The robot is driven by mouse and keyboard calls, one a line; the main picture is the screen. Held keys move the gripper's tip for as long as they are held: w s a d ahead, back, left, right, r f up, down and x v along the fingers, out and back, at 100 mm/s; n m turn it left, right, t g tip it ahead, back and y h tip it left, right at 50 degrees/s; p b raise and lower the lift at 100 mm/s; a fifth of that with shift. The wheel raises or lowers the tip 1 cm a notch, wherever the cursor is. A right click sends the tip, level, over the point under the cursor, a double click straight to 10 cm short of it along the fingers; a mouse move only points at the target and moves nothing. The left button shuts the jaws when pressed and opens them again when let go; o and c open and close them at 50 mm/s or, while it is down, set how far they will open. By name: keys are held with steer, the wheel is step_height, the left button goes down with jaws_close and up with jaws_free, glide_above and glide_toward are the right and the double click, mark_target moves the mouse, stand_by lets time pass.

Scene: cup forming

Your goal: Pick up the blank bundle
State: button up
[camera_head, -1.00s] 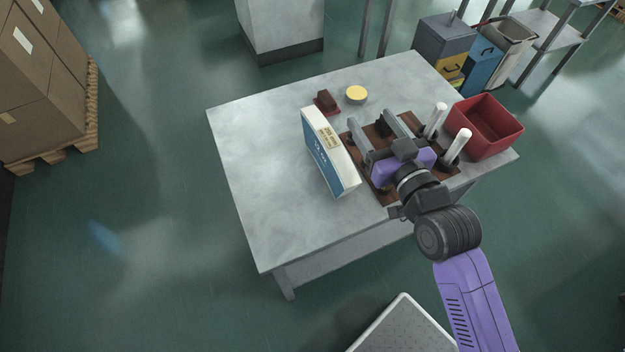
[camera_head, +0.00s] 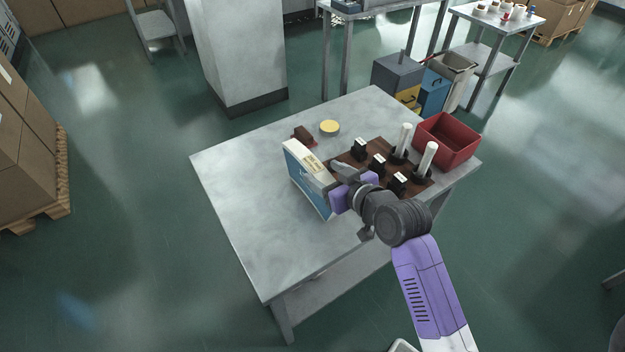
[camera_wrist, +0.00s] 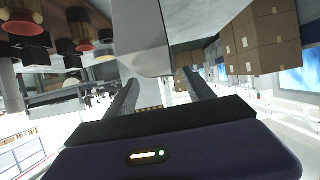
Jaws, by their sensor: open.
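The blank bundle (camera_head: 303,174), a thick slab with a blue side and a pale top bearing a label, stands on the grey table (camera_head: 250,235). My gripper (camera_head: 342,176) is open, beside the bundle's right side in the head view. Its fingers partly overlap the bundle's near end there, so contact cannot be told. In the wrist view, a pale block (camera_wrist: 140,45), probably the bundle, shows just ahead of the spread fingers of my gripper (camera_wrist: 158,82). It does not clearly lie between them.
A brown board (camera_head: 385,158) with black holders and two white posts lies right of the bundle. A red bin (camera_head: 447,140) stands beyond it. A yellow-topped round tin (camera_head: 329,128) and a small brown block (camera_head: 304,136) sit behind. The table's left part is clear.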

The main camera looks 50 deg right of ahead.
mark_target(315, 165)
steer(key=x, duration=0.4)
steer(key=shift+w+d, duration=0.1)
steer(key=shift+w, duration=0.05)
jaws_close()
stand_by(1.2)
steer(key=shift+r, duration=0.25)
